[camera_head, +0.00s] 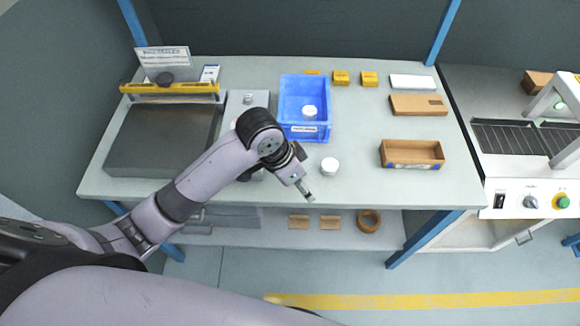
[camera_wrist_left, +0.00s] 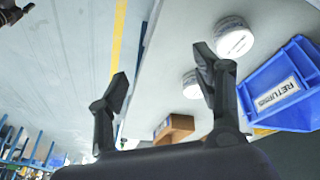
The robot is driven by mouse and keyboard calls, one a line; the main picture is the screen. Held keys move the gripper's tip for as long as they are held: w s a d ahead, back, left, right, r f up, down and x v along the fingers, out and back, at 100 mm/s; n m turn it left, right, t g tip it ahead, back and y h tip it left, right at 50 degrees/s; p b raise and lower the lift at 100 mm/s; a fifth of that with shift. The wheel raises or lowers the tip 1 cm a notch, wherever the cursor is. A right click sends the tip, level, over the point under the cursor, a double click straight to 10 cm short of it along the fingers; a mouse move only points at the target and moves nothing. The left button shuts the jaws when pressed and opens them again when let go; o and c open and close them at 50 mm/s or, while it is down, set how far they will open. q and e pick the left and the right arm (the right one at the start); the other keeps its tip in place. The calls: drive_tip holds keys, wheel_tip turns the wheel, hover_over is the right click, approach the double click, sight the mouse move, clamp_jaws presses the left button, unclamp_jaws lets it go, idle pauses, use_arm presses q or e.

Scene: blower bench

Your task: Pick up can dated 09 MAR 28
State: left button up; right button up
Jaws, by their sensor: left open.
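A white can (camera_head: 330,166) stands on the bench in the head view, just right of my left gripper (camera_head: 309,194). Another white can (camera_head: 309,112) is inside the blue bin (camera_head: 305,131). The left wrist view shows two white round cans, a nearer one (camera_wrist_left: 233,37) and a farther one (camera_wrist_left: 192,84). Both have print on top, too small to read as a date. My left gripper (camera_wrist_left: 160,75) is open, with nothing between its fingers. The right finger partly overlaps the farther can in that view.
An open cardboard box (camera_head: 411,165) stands on the right of the bench, and a flat brown carton (camera_head: 418,105) lies behind it. A grey slab (camera_head: 160,140) fills the left side. The blue bin bears a RETURN label (camera_wrist_left: 277,93). The bench front edge lies near my gripper.

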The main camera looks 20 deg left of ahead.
use_arm(q)
drive_tip(key=w+a+r+m+g+y, duration=0.1)
drive_tip(key=w+a+r, duration=0.2)
drive_tip(key=w+r, duration=0.15)
drive_tip(key=w+a+r+m+y, duration=0.1)
drive_tip(key=w+a+r, duration=0.25)
drive_tip(key=r, duration=0.25)
drive_tip(key=f, duration=0.3)
drive_tip(key=f+p, duration=0.1)
drive_tip(key=f, duration=0.3)
drive_tip(key=d+f, duration=0.1)
drive_tip(key=f, duration=0.3)
drive_tip(key=shift+s+f+p, duration=0.1)
drive_tip(key=shift+p, duration=0.3)
drive_tip(key=f, duration=0.2)
drive_tip(key=f+p, duration=0.1)
drive_tip(key=f, duration=0.1)
drive_tip(key=shift+d+f, duration=0.2)
drive_tip(key=shift+f, duration=0.5)
drive_tip(key=c, duration=1.2)
